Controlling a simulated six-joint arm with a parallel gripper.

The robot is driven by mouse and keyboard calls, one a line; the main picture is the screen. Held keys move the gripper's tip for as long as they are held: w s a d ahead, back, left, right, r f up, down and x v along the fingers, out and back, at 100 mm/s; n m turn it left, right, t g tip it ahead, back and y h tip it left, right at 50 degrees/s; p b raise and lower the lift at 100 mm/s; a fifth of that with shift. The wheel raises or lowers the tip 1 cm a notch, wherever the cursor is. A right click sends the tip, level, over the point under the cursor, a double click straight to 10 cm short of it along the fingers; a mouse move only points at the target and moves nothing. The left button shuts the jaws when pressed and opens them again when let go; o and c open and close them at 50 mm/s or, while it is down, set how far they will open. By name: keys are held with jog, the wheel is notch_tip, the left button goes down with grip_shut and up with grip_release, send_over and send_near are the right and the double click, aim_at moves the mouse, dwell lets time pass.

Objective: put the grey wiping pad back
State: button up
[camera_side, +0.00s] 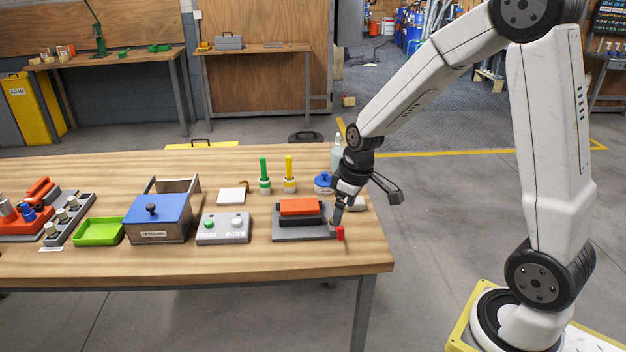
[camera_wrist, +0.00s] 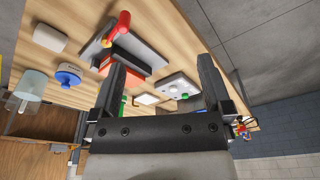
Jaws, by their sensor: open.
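A pale grey, rounded pad, which looks like the wiping pad (camera_side: 357,203), lies flat on the table near its right end, partly behind my gripper in the side view. The same pad (camera_wrist: 50,38) is at the upper left of the wrist view, outside my jaws. My gripper (camera_side: 338,212) is low over the right end of the grey clamp fixture (camera_side: 290,235), beside its red handle (camera_side: 340,233). In the wrist view my gripper (camera_wrist: 162,68) has its fingers wide apart with nothing held between them. Contact with the fixture cannot be told.
An orange block (camera_side: 299,206) sits on the fixture. A blue-lidded jar (camera_side: 323,183) and clear bottle (camera_side: 337,150) stand behind. A white square (camera_side: 232,196), grey button box (camera_side: 223,228), blue-lidded box (camera_side: 158,215) and green tray (camera_side: 98,232) lie leftward. The front table strip is clear.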

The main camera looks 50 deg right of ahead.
jog(key=s+a+m, duration=0.2)
jog(key=s+a, duration=0.5)
jog(key=s, duration=0.2)
jog(key=shift+s+a+f+t, duration=0.2)
jog(key=shift+s+a+t, duration=0.05)
jog(key=shift+a+t, duration=0.05)
dwell(0.6)
